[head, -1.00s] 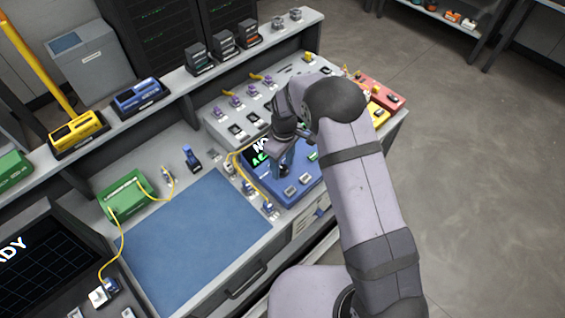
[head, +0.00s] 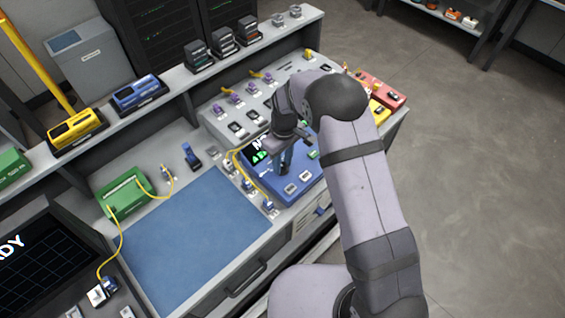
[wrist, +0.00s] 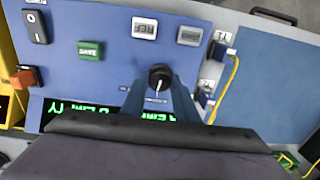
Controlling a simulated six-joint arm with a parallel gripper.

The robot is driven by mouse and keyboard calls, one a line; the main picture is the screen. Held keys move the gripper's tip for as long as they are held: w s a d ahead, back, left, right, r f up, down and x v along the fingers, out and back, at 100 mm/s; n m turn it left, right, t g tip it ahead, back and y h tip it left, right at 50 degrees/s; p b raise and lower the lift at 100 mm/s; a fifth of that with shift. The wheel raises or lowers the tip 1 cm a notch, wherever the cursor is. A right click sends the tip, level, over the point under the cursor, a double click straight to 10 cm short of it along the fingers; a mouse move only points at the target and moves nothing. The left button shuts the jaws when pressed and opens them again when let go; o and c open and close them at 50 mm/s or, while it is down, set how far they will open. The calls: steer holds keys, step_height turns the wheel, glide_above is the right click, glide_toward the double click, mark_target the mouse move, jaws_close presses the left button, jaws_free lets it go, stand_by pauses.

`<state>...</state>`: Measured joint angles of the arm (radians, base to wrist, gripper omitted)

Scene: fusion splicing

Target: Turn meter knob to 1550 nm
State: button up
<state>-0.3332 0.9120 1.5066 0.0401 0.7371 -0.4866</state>
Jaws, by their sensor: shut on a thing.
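The blue meter (head: 305,188) stands on the bench beside the blue mat, and its face fills much of the wrist view (wrist: 110,60). Its black round knob (wrist: 160,76) has a white pointer line, which points toward the screen side in the wrist view. My gripper (wrist: 160,88) is shut on the knob, with a blue finger on each side. In the head view my gripper (head: 285,168) reaches down onto the meter. The screen (wrist: 130,113) shows green text, partly hidden by my gripper body. The wavelength marks around the knob cannot be read.
On the meter are a green button (wrist: 90,50), two grey buttons (wrist: 145,27) and a black rocker switch (wrist: 37,27). A yellow fibre cable (head: 250,180) runs beside the meter's left edge. The blue mat (head: 195,240) is clear.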

mark_target(283, 166)
steer(key=m+b, duration=0.1)
steer(key=m, duration=0.3)
steer(key=shift+m+b, duration=0.6)
steer(key=shift+m, duration=1.4)
steer(key=o, duration=1.1)
steer(key=shift+c, duration=0.2)
steer(key=shift+d+r+b, duration=0.1)
steer(key=shift+r+b, duration=1.1)
steer(key=shift+r, duration=2.55)
